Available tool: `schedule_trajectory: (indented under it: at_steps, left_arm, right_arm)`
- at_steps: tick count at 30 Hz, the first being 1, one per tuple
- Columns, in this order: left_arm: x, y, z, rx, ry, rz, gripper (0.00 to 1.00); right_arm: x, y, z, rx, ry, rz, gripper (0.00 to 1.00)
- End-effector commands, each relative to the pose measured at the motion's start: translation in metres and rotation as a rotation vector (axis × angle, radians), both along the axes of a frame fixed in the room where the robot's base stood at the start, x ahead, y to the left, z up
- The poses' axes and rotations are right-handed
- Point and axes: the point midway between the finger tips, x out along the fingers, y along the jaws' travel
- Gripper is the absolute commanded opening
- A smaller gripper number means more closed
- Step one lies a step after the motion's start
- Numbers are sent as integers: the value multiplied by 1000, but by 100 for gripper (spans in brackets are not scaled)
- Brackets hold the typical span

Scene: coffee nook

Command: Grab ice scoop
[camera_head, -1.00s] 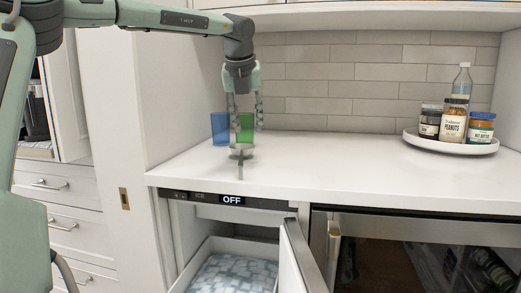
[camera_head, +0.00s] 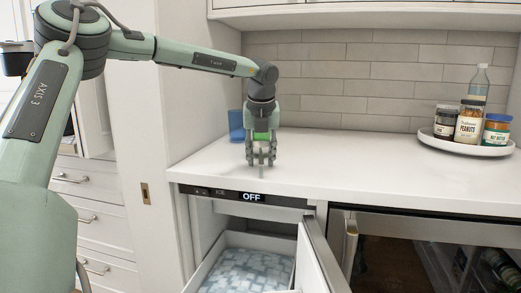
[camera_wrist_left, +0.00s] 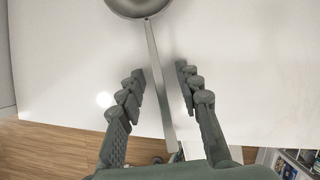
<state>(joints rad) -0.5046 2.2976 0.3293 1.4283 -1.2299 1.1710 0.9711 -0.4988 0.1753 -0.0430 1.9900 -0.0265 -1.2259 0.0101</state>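The metal ice scoop lies on the white counter. In the left wrist view its round bowl (camera_wrist_left: 138,8) is cut off by the top edge, and its thin handle (camera_wrist_left: 157,80) runs down between my fingers. In the head view my left gripper (camera_head: 261,164) is low over the counter near its front edge and hides most of the scoop. The left wrist view shows my left gripper (camera_wrist_left: 160,70) open, one finger on each side of the handle, with visible gaps. My right gripper is not in view.
A blue cup (camera_head: 236,122) and a partly hidden green cup (camera_head: 263,135) stand behind my gripper. A white tray (camera_head: 425,134) with jars and a bottle (camera_head: 478,82) is at the right. Below the counter, an ice bin (camera_head: 215,266) sits behind an open door (camera_head: 325,255).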

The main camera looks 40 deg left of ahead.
Motion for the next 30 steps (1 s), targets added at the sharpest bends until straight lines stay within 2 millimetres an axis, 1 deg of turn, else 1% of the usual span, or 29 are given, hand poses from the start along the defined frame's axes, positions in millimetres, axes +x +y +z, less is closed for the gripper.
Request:
schedule_trajectory:
  at_steps: [5,6,14,26,30]
  left_arm:
    - [0,0,0,0,-1,0,34]
    - [0,0,0,0,-1,0,33]
    - [0,0,0,0,-1,0,1]
    - [0,0,1,0,-1,0,0]
    - [1,0,7,1,-3,1,0]
  right_arm:
    - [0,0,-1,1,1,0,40]
    - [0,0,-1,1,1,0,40]
    - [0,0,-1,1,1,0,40]
    - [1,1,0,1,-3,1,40]
    - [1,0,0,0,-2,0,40]
